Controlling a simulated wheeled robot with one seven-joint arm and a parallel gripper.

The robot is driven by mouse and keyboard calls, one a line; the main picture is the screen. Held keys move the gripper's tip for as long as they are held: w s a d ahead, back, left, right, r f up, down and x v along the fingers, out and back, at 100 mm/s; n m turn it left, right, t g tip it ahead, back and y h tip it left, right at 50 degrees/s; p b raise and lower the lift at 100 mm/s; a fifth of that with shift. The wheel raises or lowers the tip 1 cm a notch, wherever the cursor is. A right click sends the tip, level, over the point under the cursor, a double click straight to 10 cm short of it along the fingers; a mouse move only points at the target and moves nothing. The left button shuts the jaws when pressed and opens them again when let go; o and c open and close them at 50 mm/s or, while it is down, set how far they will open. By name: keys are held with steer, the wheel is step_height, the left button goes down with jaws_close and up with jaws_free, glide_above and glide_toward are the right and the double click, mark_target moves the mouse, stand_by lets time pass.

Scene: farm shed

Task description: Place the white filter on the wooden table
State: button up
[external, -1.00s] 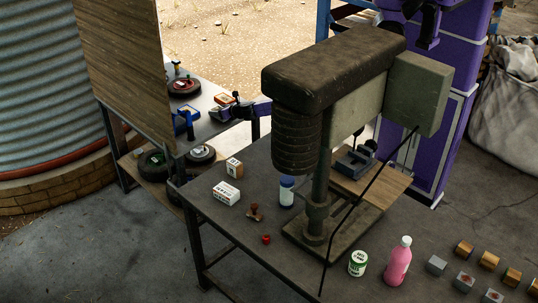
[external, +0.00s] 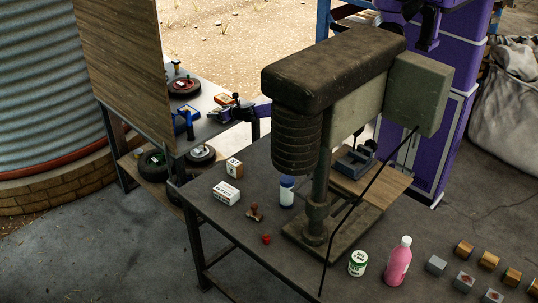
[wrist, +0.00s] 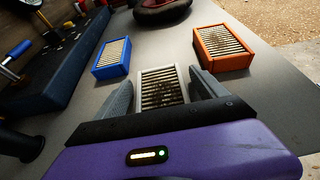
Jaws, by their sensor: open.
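The white filter (wrist: 162,86) has dark-stained pleats and lies on a grey tabletop in the wrist view. My gripper (wrist: 160,80) is open, one finger on each side of the filter's near part. Any contact is not clear, and the gripper body hides the filter's near end. In the external view my gripper (external: 238,112) is small, over the far grey table (external: 212,128). No plainly wooden table shows; a wood board (external: 390,192) lies on the near dark table (external: 228,226), and I cannot tell which surface is meant.
A blue filter (wrist: 112,57) lies left of the white one and an orange filter (wrist: 222,47) right. A dark round object (wrist: 162,10) is beyond. A drill press (external: 335,95) stands tall on the near table, among small boxes and bottles.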

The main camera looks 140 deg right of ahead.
steer(key=p+v, duration=0.6)
steer(key=v, duration=0.6)
stand_by(0.4)
